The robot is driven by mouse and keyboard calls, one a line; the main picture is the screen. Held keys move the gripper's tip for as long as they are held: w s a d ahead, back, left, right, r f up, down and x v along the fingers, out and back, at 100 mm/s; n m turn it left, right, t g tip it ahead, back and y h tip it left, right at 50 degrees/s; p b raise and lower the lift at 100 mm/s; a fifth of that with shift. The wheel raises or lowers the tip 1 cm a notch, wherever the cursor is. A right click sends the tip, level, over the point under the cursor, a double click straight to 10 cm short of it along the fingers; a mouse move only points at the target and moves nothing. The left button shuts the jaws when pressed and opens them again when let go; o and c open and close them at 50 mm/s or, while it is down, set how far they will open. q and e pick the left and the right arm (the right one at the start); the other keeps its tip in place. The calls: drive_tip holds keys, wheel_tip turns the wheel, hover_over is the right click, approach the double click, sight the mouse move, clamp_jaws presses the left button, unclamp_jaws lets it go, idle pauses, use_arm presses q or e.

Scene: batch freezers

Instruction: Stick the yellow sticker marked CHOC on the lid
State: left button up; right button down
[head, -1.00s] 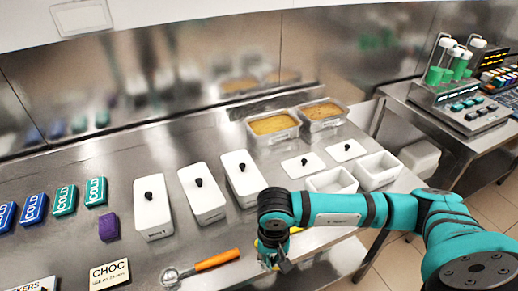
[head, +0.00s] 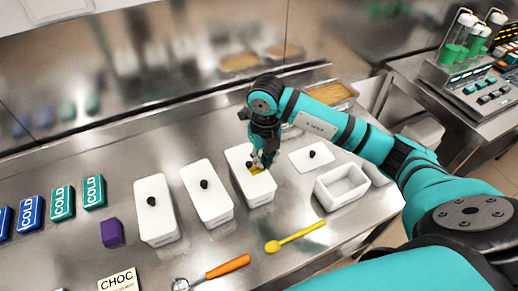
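My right gripper (head: 258,164) is over the lid (head: 238,156) of the rightmost of three white lidded tubs, pointing down. A small yellow sticker (head: 257,170) shows at its fingertips, at or just above the lid; I cannot tell if it touches. Its marking is too small to read. The fingers look shut on it. They hide the lid's black knob. A pale card marked CHOC (head: 118,281) is at the front left. My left gripper is not in view.
Two more lidded tubs (head: 157,212) (head: 207,194) stand to the left. A purple block (head: 112,233), COLD packs (head: 62,203), an orange-handled tool (head: 226,266) and a yellow spoon (head: 296,238) lie around. An open white tub (head: 342,200) and a loose lid (head: 311,160) are right.

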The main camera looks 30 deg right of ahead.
sight(263, 181)
drive_tip(key=shift+f+m, duration=0.2)
drive_tip(key=shift+m, duration=0.1)
drive_tip(key=shift+s+f+b, duration=0.1)
drive_tip(key=shift+f+b, duration=0.5)
drive_tip(key=shift+b, duration=0.05)
wheel_tip(263, 181, down, 4)
drive_tip(key=shift+r+b, duration=0.25)
drive_tip(key=shift+b, duration=0.95)
drive_tip(key=shift+f+b, duration=0.4)
drive_tip(key=shift+f, duration=0.05)
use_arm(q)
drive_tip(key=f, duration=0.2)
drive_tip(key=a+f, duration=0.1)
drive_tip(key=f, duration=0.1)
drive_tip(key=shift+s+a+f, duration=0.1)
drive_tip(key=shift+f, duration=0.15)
use_arm(e)
drive_tip(key=shift+f, duration=0.1)
use_arm(q)
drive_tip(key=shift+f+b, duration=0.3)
drive_tip(key=shift+b, duration=0.05)
use_arm(e)
drive_tip(key=shift+f, duration=0.3)
